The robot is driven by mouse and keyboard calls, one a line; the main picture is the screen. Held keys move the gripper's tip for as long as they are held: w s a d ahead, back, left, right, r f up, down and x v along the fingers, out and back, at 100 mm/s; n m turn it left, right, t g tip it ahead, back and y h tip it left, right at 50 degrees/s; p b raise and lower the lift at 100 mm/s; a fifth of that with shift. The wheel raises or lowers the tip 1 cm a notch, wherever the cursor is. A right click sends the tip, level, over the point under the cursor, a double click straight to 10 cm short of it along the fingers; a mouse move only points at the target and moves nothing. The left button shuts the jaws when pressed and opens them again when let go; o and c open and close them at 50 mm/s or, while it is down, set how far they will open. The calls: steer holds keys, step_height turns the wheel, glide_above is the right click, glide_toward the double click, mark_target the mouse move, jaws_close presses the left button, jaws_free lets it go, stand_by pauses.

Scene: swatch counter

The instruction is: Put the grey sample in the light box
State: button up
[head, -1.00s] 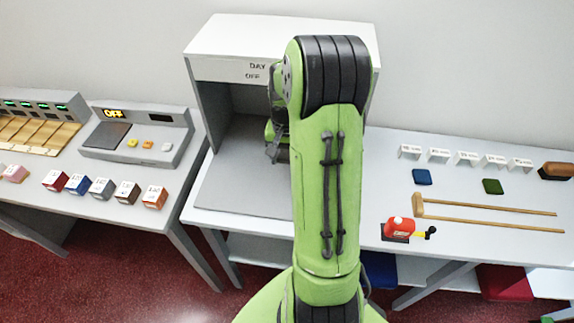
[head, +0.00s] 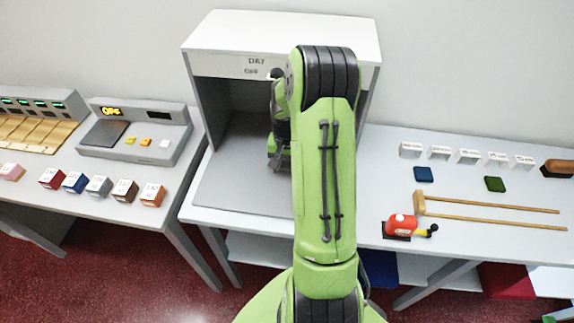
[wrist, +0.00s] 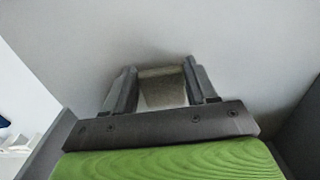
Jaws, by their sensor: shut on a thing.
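The light box (head: 285,36) is a white-topped, grey-walled open booth on the middle table, with "DAY" and another word on its front. My gripper (head: 276,158) is inside it, low over the grey floor, partly hidden behind my own arm. In the wrist view my gripper (wrist: 160,80) is shut on a small greyish flat piece, which I take for the grey sample (wrist: 163,90). It sits between the two fingers, with the pale grey box floor behind it. I cannot tell whether the sample touches the floor.
A control unit (head: 133,133) reading "OFF" and several coloured blocks with white tops stand on the left table. The box floor's left front is clear.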

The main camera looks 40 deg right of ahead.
mark_target(287, 170)
steer(key=shift+f, duration=0.4)
steer(key=o, duration=1)
step_height(287, 170, up, 13)
steer(key=p, duration=0.3)
steer(key=s+a+r+n+t+h, duration=0.1)
steer(key=s+a+r+n+t, duration=0.2)
steer(key=a+r, duration=0.8)
steer(key=s+a+n+t, duration=0.1)
steer(key=s+a+n, duration=0.1)
steer(key=s+a, duration=0.2)
steer(key=s+a+r+n, duration=0.1)
steer(key=s+a+n, duration=0.2)
steer(key=s+a, duration=0.1)
steer(key=s+a+n+t+y, duration=0.1)
steer(key=s+a+n, duration=0.1)
steer(key=s+a, duration=0.2)
steer(key=shift+s+r+t, duration=0.25)
steer(key=shift+s+t, duration=0.05)
steer(key=shift+a, duration=0.1)
